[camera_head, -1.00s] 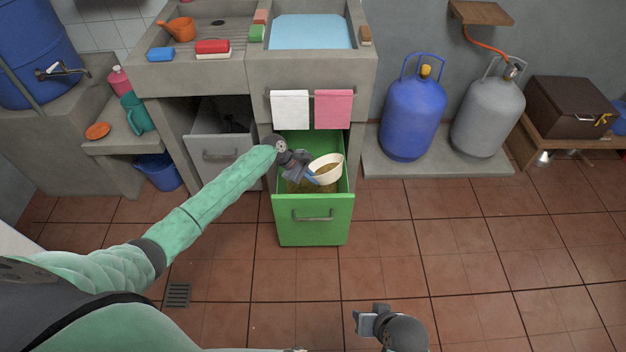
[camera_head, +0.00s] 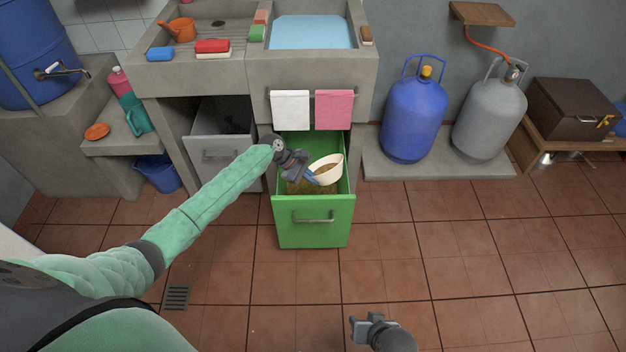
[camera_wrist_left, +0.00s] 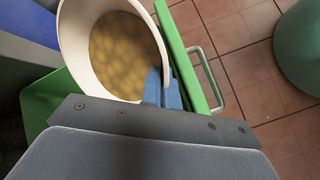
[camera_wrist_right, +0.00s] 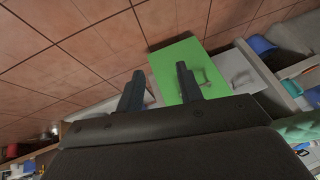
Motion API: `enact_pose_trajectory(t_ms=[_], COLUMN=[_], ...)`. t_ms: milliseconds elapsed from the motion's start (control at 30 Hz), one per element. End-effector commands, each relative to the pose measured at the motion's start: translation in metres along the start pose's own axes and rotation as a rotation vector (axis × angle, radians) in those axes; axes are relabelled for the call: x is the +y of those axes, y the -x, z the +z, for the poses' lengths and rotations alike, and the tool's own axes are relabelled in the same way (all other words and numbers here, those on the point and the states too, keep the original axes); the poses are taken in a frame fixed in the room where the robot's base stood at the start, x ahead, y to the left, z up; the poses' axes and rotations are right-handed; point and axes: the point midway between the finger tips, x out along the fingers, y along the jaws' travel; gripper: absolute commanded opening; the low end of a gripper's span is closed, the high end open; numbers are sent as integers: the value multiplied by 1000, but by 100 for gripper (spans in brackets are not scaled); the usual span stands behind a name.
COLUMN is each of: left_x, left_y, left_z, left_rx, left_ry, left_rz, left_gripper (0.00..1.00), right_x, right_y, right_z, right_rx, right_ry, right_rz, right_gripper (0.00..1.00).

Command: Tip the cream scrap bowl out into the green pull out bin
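The cream scrap bowl (camera_head: 327,171) is over the open green pull out bin (camera_head: 314,222), tilted slightly. In the left wrist view the bowl (camera_wrist_left: 92,62) holds yellowish-brown scraps. My left gripper (camera_head: 314,178) is shut on the bowl's rim, and its blue fingertips (camera_wrist_left: 162,90) pinch the wall. The bin's floor shows a brownish-green layer below the bowl. My right gripper (camera_head: 362,327) is low in the head view, away from the bin. In the right wrist view its fingers (camera_wrist_right: 160,88) are apart with nothing between them.
A grey pull out bin (camera_head: 220,150) stands open left of the green one. White (camera_head: 290,110) and pink (camera_head: 333,109) towels hang above the green bin. Blue (camera_head: 413,115) and grey (camera_head: 488,115) gas cylinders stand to the right. The tiled floor in front is clear.

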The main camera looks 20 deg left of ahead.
Motion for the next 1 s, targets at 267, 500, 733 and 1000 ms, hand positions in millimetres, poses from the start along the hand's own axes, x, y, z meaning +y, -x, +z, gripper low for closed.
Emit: enact_pose_trajectory(t_ms=[267, 500, 733, 1000], left_x=[0, 1, 1, 1], left_y=[0, 1, 2, 2], left_z=[-1, -1, -1, -2], left_rx=[-17, -31, -45, -61], left_ry=[8, 14, 21, 28], left_rz=[1, 1, 2, 1], left_gripper=[0, 0, 0, 0], right_x=[4, 7, 10, 14], right_y=[-19, -34, -48, -65], right_z=[10, 18, 26, 35], right_rx=[17, 32, 47, 65], right_ry=[-2, -3, -5, -6], right_rz=[3, 5, 7, 10], right_gripper=[36, 36, 36, 36])
